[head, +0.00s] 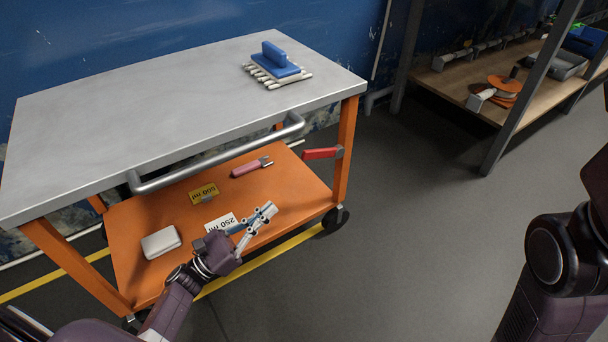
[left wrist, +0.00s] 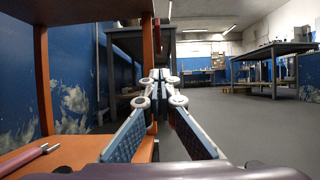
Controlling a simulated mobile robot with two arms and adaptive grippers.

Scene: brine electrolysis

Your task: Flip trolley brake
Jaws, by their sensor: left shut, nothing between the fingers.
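The trolley has a grey top (head: 190,110) and an orange lower shelf (head: 290,190). A red lever (head: 322,153), which looks like the brake, sticks out leftward, roughly level, from the trolley's right front leg. My left gripper (head: 270,208) is shut and empty over the front of the lower shelf, below and left of the lever and apart from it. In the left wrist view its fingertips (left wrist: 159,75) meet in front of an orange trolley leg.
A grey handle bar (head: 220,158) runs along the trolley's front. The shelf holds a pink-handled tool (head: 250,167), a yellow label (head: 204,193), a white label (head: 221,223) and a pale box (head: 161,242). Floor right of the trolley is clear.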

